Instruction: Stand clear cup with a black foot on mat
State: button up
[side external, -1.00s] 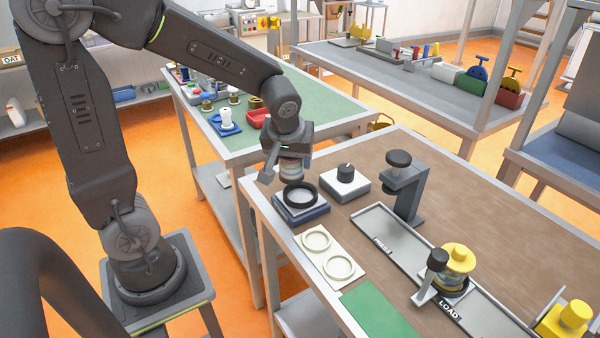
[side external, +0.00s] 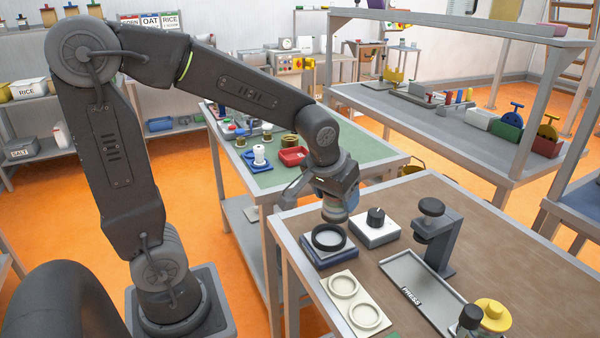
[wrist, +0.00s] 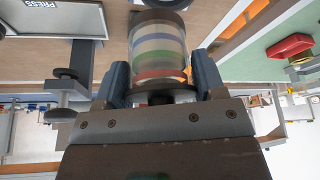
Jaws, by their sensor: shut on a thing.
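My gripper (side external: 338,196) is shut on a clear cup (side external: 334,212), which hangs just above and behind a black ring (side external: 328,237) on a blue-grey block. In the wrist view the cup (wrist: 157,48) sits between the two fingers of my gripper (wrist: 161,76). It shows white, blue, green and red bands. A dark disc (wrist: 160,84) lies at its end nearest my gripper, and its far end is also dark. From the side, my gripper hides much of the cup. A green edge (side external: 394,335), possibly the mat, barely shows at the bottom of the side view.
A cream plate with two rings (side external: 355,301) lies in front of the block. A white box with a black knob (side external: 374,228), a dark press stand (side external: 435,240) and a PRESS tray (side external: 425,283) stand to the right. The brown bench top (side external: 505,245) is clear behind them.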

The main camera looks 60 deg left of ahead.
jog(key=s+d+f+m+h, duration=0.2)
jog(key=d+f+m, duration=0.15)
jog(key=d, duration=0.95)
jog(key=s+d+f+m+h, duration=0.15)
jog(key=d+m, duration=0.35)
jog(key=d, duration=0.7)
jog(key=shift+w+d+f, duration=0.1)
jog(key=shift+w+f, duration=0.05)
jog(key=shift+f, duration=1.15)
jog(key=shift+w+f, duration=0.15)
jog(key=shift+f, duration=1.15)
jog(key=shift+f, duration=0.45)
jog(key=o, duration=1.1)
jog(key=shift+o, duration=0.2)
notch_tip(320, 180, up, 7)
